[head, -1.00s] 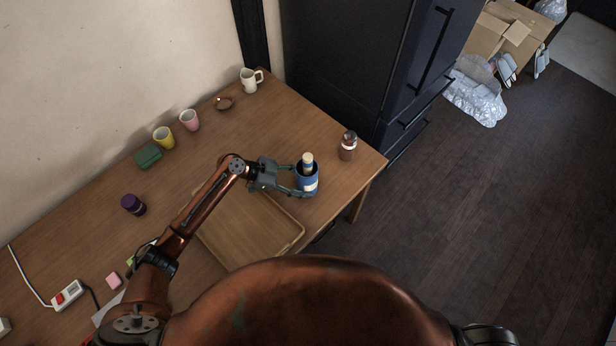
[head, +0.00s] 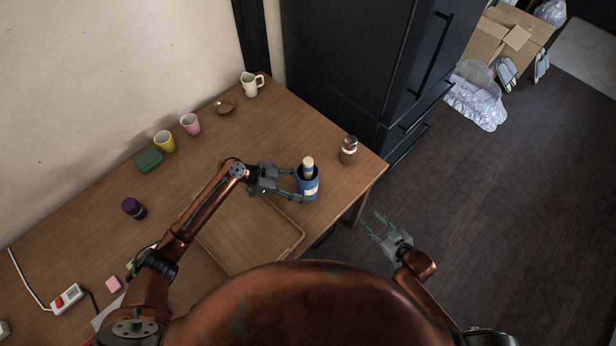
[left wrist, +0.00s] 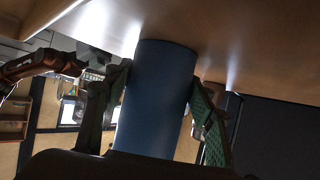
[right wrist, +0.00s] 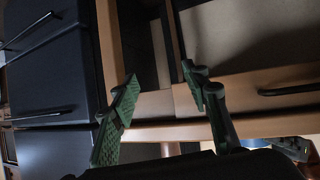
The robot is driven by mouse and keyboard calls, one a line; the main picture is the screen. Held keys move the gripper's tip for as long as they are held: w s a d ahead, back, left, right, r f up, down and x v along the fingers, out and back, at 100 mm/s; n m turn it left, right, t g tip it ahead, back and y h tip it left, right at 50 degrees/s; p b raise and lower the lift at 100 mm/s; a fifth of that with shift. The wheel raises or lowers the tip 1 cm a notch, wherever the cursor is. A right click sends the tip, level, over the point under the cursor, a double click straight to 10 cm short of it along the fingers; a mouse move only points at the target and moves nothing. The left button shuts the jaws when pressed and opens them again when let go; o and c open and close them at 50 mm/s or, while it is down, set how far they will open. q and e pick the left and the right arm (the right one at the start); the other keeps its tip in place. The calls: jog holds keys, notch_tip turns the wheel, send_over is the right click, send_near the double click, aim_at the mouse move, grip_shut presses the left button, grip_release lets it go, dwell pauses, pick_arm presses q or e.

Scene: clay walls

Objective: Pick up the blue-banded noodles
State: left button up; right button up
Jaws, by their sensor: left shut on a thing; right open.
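A blue cup-like holder (head: 308,188) with a pale label stands at the right part of the wooden table. A cream-topped stick-like bundle (head: 308,163) stands up out of it; its lower part is hidden, and I cannot see a clear band on it. My left gripper (head: 301,184) is shut around the blue holder, one finger on each side. In the left wrist view the blue holder (left wrist: 158,100) fills the space between the fingers. My right gripper (head: 374,222) is open and empty beyond the table's right edge; it also shows in the right wrist view (right wrist: 160,76).
A wooden tray (head: 285,248) lies left of the holder. A brown jar (head: 348,150) stands near the table's right corner. A purple-lidded jar (head: 134,208), green box (head: 149,160), yellow cup (head: 164,142), pink cup (head: 190,124) and white pitcher (head: 251,84) stand farther left and back.

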jog(key=a+r+n+y, duration=0.1)
jog(key=a+r+y, duration=0.1)
jog(key=a+r, duration=0.5)
jog(key=a+r+n+y, duration=0.2)
jog(key=a+r, duration=0.1)
jog(key=r, duration=0.7)
jog(key=t+y, duration=0.2)
jog(key=y, duration=0.1)
send_near(312, 166)
jog(key=x, duration=0.5)
jog(key=shift+w+a+r, duration=0.15)
jog(key=shift+w, duration=0.1)
jog(key=shift+x, duration=2.95)
jog(key=shift+s+a, duration=0.1)
grip_shut()
